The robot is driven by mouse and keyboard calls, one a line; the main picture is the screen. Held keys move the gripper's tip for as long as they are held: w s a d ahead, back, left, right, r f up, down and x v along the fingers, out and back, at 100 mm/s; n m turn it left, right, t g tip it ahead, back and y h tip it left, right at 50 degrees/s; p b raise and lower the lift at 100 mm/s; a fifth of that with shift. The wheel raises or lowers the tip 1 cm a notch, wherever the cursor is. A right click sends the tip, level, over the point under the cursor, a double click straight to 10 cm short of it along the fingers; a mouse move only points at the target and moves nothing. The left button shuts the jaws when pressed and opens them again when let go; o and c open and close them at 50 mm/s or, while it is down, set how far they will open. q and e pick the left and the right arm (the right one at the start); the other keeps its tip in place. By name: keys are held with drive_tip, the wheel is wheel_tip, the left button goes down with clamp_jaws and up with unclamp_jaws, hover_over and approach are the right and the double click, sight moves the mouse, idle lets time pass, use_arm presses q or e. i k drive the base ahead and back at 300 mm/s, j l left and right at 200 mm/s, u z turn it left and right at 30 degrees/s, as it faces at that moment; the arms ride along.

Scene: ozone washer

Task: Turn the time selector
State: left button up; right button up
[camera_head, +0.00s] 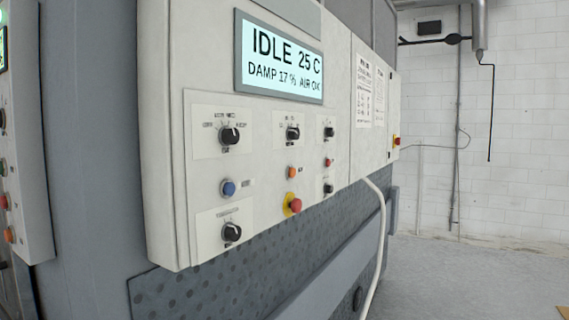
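A light grey control panel (275,115) holds several black rotary selectors. One is at upper left (229,136), one at upper middle (292,133) and one at upper right (329,132). Another is at lower right (328,188) and one at lower left (231,232). Their small labels are too blurred to tell for certain which is the time selector. A lit display (281,59) above reads "IDLE 25 C, DAMP 17 %, AIR OK". Neither of my grippers is in view, and nothing touches the selectors.
Among the selectors sit a blue button (228,188), an orange button (292,172), a small red button (327,162) and a red mushroom button (294,204) on yellow. A pale hose (380,230) hangs at right. Another panel (22,150) stands at far left. Grey floor (470,280) at right is open.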

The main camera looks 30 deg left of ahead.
sight(293, 133)
drive_tip(key=i+l+u, duration=0.15)
drive_tip(key=u, duration=0.3)
drive_tip(key=i+l+u, duration=0.1)
drive_tip(key=l+u, duration=0.35)
drive_tip(key=i+l+u, duration=0.1)
drive_tip(key=l+u, duration=0.15)
drive_tip(key=u, duration=0.2)
drive_tip(key=i+l, duration=0.1)
drive_tip(key=l, duration=0.65)
drive_tip(key=i+l, duration=0.1)
drive_tip(key=l, duration=1.4)
drive_tip(key=i+l, duration=0.15)
drive_tip(key=l, duration=0.6)
